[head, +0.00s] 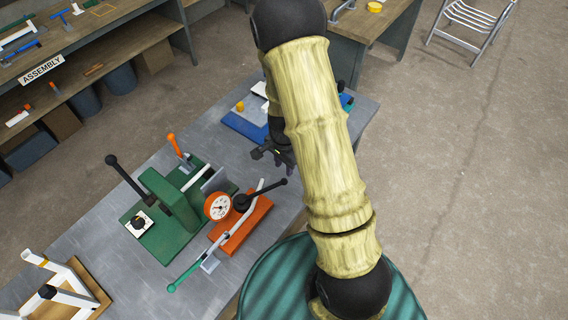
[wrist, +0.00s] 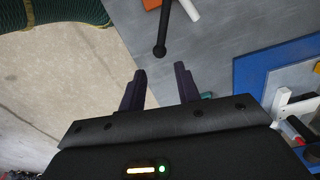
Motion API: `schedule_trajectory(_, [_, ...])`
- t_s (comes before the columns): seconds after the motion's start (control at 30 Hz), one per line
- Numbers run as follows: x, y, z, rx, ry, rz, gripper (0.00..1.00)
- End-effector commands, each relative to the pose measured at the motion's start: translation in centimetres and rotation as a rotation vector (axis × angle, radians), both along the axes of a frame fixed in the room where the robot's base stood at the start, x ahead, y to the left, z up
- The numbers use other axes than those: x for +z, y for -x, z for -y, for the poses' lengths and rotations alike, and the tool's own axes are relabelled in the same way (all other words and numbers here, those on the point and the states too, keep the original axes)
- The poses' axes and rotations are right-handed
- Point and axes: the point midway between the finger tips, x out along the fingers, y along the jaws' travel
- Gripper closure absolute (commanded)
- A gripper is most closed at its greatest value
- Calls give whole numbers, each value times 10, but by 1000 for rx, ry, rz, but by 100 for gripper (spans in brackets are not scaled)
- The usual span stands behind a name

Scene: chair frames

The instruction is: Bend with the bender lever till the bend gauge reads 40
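The bender (head: 240,225), an orange base with a white rod and a green-handled arm, stands on the grey bench. Its black lever (head: 265,190) points right and ends in a small black knob. The lever also shows in the wrist view (wrist: 163,30), its knob just beyond my fingertips and apart from them. The bend gauge (head: 218,207) is a round white dial with an orange rim; its reading is too small to tell. My gripper (head: 283,166) is above the bench behind the lever, partly hidden by my arm. In the wrist view my gripper (wrist: 160,75) is open and empty.
A blue tray (head: 245,127) lies behind my gripper. A white chair frame (head: 62,285) is at the front left.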

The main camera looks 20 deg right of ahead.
Motion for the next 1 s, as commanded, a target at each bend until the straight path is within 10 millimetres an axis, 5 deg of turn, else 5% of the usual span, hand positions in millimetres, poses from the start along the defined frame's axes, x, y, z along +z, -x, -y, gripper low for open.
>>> schedule_trajectory(0.37, [-11,0,0,3,-1,0,67])
schedule_trajectory(1.0, [-88,0,0,4,0,0,67])
